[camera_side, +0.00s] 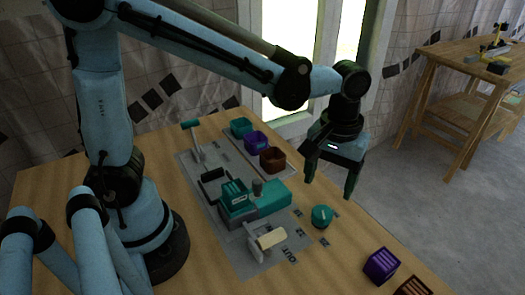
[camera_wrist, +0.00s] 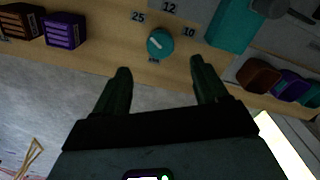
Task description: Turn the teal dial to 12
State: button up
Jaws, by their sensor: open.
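The teal dial (camera_side: 321,216) is a small round knob near the right edge of the grey panel (camera_side: 225,235). In the wrist view the dial (camera_wrist: 160,43) has a short white pointer mark slanting to the upper left, roughly towards the 25 label (camera_wrist: 138,16). The 12 label (camera_wrist: 170,7) is above the dial and the 10 label (camera_wrist: 189,32) is to its upper right. A small label below the dial is not readable. My gripper (camera_side: 328,188) is open and empty, pointing down. In the wrist view its fingertips (camera_wrist: 160,66) are spread, with the dial beyond the gap, apart from both.
Teal (camera_side: 241,128), purple (camera_side: 256,142) and brown (camera_side: 273,160) bins stand in a row behind the panel's teal block (camera_side: 272,197). A purple crate (camera_side: 381,265) and a brown crate (camera_side: 412,287) sit near the table's right edge. Bare wood lies between the dial and crates.

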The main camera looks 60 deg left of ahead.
aim_at(323, 211)
notch_tip(323, 211, down, 9)
jog(key=shift+f, duration=0.1)
dwell(0.4)
jog(key=c, duration=1.1)
jog(key=shift+o, duration=0.2)
jog(key=shift+m, duration=0.4)
jog(key=m, duration=0.4)
jog(key=shift+m, duration=0.4)
jog(key=m, duration=0.6)
